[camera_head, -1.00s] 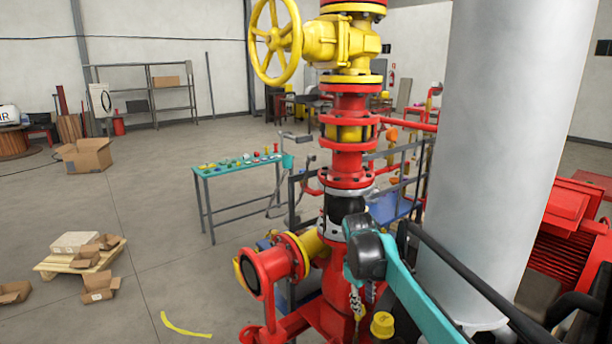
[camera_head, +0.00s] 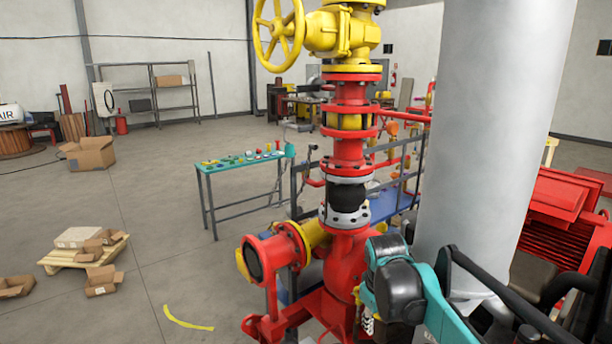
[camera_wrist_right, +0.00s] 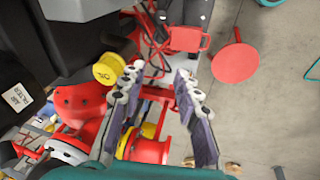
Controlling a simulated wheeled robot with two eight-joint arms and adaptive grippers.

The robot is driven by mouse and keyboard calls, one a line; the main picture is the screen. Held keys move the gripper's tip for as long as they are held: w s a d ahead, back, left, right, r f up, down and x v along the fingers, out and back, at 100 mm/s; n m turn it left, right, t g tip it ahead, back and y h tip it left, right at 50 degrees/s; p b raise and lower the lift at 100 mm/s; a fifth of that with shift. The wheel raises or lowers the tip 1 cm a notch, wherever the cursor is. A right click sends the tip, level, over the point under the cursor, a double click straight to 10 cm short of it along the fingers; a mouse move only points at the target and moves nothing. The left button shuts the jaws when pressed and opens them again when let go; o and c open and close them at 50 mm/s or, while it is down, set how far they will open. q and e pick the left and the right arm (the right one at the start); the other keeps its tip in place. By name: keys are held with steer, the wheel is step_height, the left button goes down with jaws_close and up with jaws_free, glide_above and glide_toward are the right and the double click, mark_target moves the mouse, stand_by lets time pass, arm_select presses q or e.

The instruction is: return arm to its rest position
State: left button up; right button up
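My right arm, teal and black, comes in from the lower right in the head view. Its right gripper (camera_head: 367,320) is mostly hidden behind the black wrist, just right of the red pump body (camera_head: 345,262). In the right wrist view the right gripper (camera_wrist_right: 160,78) shows two separated fingers with dark pads. The gap between them is empty, and red and yellow pipework (camera_wrist_right: 150,150) lies beyond. My left gripper is in neither view.
A tall red pipe stack with a yellow handwheel (camera_head: 279,28) rises from the pump. A thick grey column (camera_head: 490,140) and a red ribbed machine (camera_head: 560,220) stand to the right. A teal-topped table (camera_head: 240,161) is behind left.

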steer(key=s+f+m+t+b, duration=0.2)
steer(key=s+f+m+b, duration=0.1)
steer(key=s+f, duration=0.5)
steer(key=s+d+f+m+t+y+b, duration=0.1)
steer(key=s+f+b, duration=0.4)
steer(key=s, duration=0.8)
step_height(320, 180, down, 4)
steer(key=shift+r+m+t, duration=0.2)
steer(key=shift+m+t, duration=0.4)
steer(key=shift+m, duration=0.4)
